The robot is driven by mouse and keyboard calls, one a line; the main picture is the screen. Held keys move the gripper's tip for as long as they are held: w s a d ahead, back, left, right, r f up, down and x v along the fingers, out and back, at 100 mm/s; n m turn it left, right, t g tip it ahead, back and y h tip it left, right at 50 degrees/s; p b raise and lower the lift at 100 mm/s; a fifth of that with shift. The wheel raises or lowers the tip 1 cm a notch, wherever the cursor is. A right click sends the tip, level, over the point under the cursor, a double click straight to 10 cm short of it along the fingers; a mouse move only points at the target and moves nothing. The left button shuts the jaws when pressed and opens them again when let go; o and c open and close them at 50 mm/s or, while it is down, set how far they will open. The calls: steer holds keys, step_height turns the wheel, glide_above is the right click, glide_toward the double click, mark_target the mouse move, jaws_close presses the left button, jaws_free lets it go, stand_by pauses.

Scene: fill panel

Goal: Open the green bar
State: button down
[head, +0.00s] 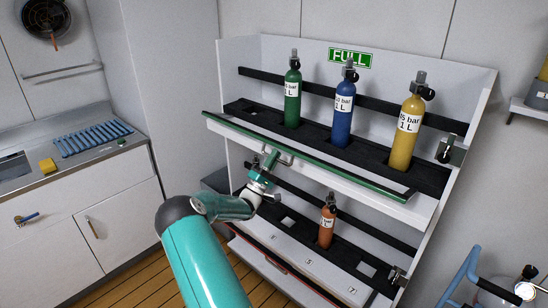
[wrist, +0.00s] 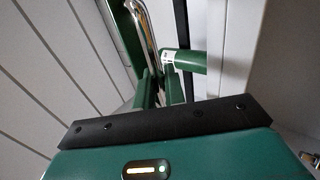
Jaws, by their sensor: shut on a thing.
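The green bar (head: 330,167) runs along the front edge of the upper shelf in the head view, level and in front of the bottles. A bent metal handle (head: 287,157) sits on it left of the middle; it also shows in the wrist view (wrist: 145,30). My gripper (head: 271,157) is at the handle, below the bar. In the wrist view its green fingers (wrist: 160,88) are shut at the handle's near end; the exact contact is partly hidden. A green bottle (head: 292,95), a blue bottle (head: 344,107) and a yellow bottle (head: 407,133) stand upright behind the bar.
An orange bottle (head: 327,224) stands on the lower shelf below the bar. A red-edged bar (head: 272,262) runs along that shelf's front. A counter with a blue rack (head: 95,138) is at the left. A blue rail (head: 462,268) stands at the lower right.

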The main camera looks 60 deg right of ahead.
steer(key=c, duration=1.6)
jaws_free()
steer(key=v, duration=1.4)
